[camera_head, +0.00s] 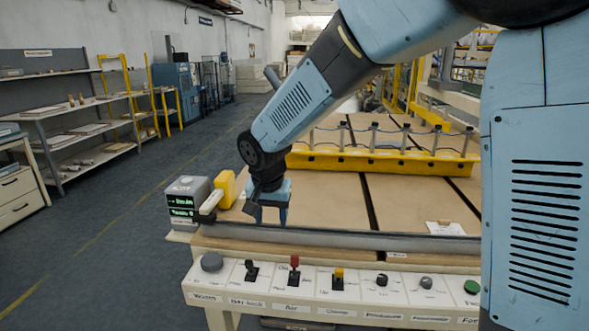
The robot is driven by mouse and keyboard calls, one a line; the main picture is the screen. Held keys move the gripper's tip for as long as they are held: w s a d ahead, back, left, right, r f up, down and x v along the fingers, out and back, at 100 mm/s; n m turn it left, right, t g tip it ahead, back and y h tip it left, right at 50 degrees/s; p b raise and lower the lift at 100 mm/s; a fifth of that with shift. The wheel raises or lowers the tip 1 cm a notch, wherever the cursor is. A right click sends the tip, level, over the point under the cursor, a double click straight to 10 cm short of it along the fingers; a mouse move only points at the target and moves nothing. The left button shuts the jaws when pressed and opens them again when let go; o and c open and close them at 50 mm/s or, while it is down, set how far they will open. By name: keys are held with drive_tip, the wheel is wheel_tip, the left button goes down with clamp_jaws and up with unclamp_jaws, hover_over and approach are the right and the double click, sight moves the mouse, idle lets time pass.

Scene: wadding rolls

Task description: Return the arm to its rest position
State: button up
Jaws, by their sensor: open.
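My arm reaches in from the upper right, bends down and ends over the left front of the workbench (330,208). My gripper (267,220) points down just behind the grey front rail, with two blue fingers apart. No object shows between the fingers. I cannot tell whether the fingertips touch the bench surface.
A grey box with green displays (185,205) and a yellow block (226,188) stand left of my gripper. A control panel (340,290) with knobs and levers runs along the front. A yellow rail with posts (380,163) crosses behind. Open floor (110,240) lies left.

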drive_tip(key=s+d+r, duration=0.1)
drive_tip(key=d+r, duration=0.2)
drive_tip(key=d, duration=0.3)
drive_tip(key=s+d+r, duration=0.1)
drive_tip(key=d+r, duration=0.3)
drive_tip(key=d, duration=0.3)
drive_tip(key=s+d+r+t, duration=0.1)
drive_tip(key=s+d+r, duration=0.1)
drive_tip(key=s+d, duration=0.6)
drive_tip(key=s+d+r+n+t, duration=0.1)
drive_tip(key=s+d+r, duration=0.2)
drive_tip(key=s+d, duration=0.6)
drive_tip(key=shift+d+r, duration=0.35)
drive_tip(key=shift+d, duration=0.6)
